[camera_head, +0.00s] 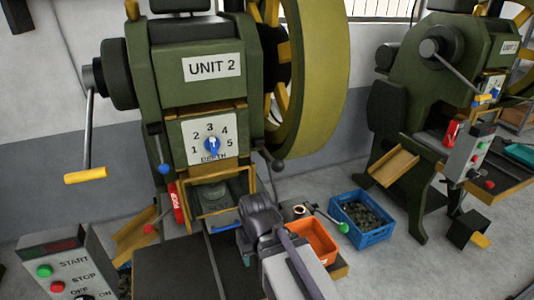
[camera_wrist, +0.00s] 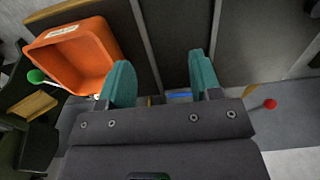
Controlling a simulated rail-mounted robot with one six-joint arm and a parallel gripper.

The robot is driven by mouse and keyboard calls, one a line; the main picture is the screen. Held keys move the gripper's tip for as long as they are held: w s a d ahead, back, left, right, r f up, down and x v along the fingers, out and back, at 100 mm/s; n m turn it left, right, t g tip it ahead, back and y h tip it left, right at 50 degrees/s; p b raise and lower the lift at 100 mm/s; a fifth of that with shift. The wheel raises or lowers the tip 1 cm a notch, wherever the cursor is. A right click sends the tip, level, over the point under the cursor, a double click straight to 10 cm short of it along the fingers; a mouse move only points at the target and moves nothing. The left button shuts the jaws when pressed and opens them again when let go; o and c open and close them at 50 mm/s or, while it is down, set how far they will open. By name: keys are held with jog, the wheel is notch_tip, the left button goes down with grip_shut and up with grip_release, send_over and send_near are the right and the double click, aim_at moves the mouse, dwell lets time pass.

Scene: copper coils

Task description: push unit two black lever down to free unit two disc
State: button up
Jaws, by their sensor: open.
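The unit two press (camera_head: 212,68) is green, with a numbered depth dial (camera_head: 211,143). A dark lever with a black ball end (camera_head: 277,165) hangs at the right of its front, above and behind my gripper. My gripper (camera_wrist: 163,80) has two teal fingers, apart with nothing between them. The wrist view looks down past the fingers at a blue bar (camera_wrist: 180,96). I cannot make out the disc; the black lever is not seen in the wrist view.
An orange bin (camera_head: 318,243) stands beside my wrist, also in the wrist view (camera_wrist: 75,55). Near it are a green-knobbed lever (camera_head: 343,228) and a copper ring (camera_head: 299,210). A blue crate (camera_head: 362,218) is farther right. A blue-knobbed lever (camera_head: 163,168) hangs left.

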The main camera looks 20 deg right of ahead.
grip_shut()
dwell(0.3)
dwell(0.9)
